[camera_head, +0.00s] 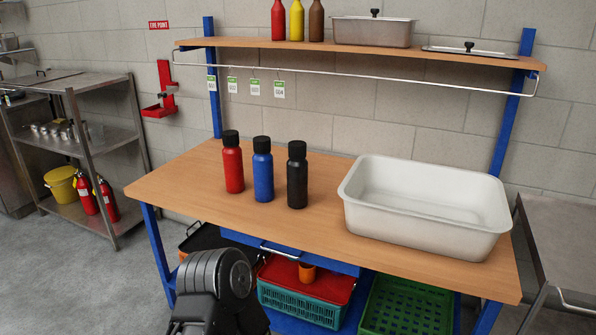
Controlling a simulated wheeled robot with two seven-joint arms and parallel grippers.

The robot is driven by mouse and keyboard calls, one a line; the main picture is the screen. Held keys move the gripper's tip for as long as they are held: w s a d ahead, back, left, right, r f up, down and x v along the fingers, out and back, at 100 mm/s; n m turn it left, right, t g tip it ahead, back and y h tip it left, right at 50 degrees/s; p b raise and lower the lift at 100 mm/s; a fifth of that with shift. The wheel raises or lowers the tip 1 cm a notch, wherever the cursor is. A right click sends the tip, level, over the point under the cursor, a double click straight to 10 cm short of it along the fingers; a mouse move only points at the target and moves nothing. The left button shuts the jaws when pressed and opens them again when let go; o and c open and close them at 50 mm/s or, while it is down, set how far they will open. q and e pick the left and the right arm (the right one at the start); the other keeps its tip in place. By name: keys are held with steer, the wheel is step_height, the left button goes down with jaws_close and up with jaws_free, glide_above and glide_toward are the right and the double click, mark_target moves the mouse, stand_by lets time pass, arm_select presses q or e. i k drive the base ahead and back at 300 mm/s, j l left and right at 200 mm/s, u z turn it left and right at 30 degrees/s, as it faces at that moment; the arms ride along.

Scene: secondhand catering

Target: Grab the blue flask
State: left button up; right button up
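The blue flask (263,171) has a black cap and stands upright on the wooden tabletop (195,196). It stands between a red flask (233,165) on its left and a black flask (297,178) on its right, with small gaps between them. All three have black caps. A dark jointed part of my own arm (217,290) shows at the bottom, in front of the table and below its top. No gripper fingers are visible, and nothing touches the blue flask.
A large white tub (425,222) stands on the table's right side. A shelf (355,54) with bottles and metal pans runs above, with a rail and hanging tags below. Crates (308,300) sit under the table. The tabletop's left and front areas are clear.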

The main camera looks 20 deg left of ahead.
mark_target(263, 164)
steer(key=j+z, duration=0.15)
steer(key=j, duration=0.8)
steer(key=j+z, duration=0.15)
steer(key=j, duration=0.75)
steer(key=j+z, duration=0.2)
steer(key=j, duration=0.75)
steer(key=k+j+z, duration=0.15)
steer(key=j, duration=0.8)
steer(key=i, duration=0.05)
